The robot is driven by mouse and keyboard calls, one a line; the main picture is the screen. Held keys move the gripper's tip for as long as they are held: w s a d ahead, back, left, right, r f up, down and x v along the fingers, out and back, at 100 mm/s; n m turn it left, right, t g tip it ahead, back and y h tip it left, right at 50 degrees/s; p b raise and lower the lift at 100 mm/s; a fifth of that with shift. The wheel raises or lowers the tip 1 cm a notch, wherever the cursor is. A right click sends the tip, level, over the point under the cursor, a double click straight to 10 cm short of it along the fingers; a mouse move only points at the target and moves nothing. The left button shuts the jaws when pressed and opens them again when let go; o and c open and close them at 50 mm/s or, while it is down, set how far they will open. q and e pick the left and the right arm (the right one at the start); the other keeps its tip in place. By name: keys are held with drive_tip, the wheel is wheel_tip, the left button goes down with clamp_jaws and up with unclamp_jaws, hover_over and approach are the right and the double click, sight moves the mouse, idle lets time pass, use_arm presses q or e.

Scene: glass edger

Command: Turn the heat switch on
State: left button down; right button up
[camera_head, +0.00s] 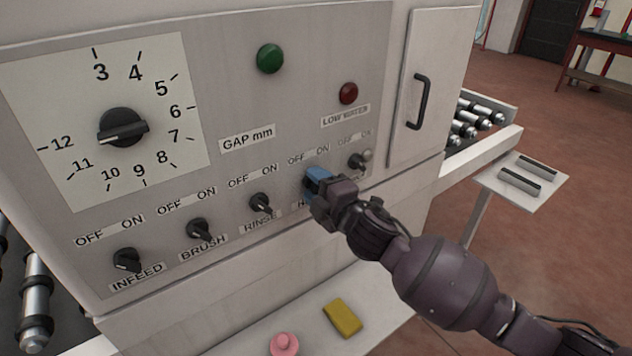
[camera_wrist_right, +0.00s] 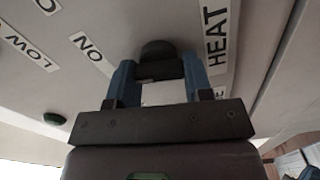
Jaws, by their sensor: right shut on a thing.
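The heat switch is a black rotary knob (camera_wrist_right: 157,50) beside the label HEAT (camera_wrist_right: 217,36) in the right wrist view. My right gripper (camera_head: 317,178) is at the panel, its blue fingers shut on the knob from both sides. In the head view the gripper hides most of this knob and most of its label; the OFF and ON marks above it show. Which way the knob points cannot be told. My left gripper is not in view.
Similar knobs for infeed (camera_head: 127,260), brush (camera_head: 198,229) and rinse (camera_head: 261,204) sit left of my gripper. Another switch (camera_head: 358,160) is close on its right. A large gap dial (camera_head: 122,128) is upper left. A yellow block (camera_head: 342,317) and a pink object (camera_head: 284,344) lie on the ledge below.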

drive_tip(key=m+p, duration=0.1)
drive_tip(key=m, duration=0.3)
drive_tip(key=shift+m, duration=0.4)
drive_tip(key=shift+r, duration=0.1)
idle(0.3)
drive_tip(key=o, duration=0.9)
drive_tip(key=shift+d, duration=0.1)
drive_tip(key=b+v, duration=0.1)
drive_tip(key=v, duration=0.9)
drive_tip(key=shift+s+d, duration=0.15)
drive_tip(key=shift+s, duration=0.2)
drive_tip(key=shift+m, duration=0.3)
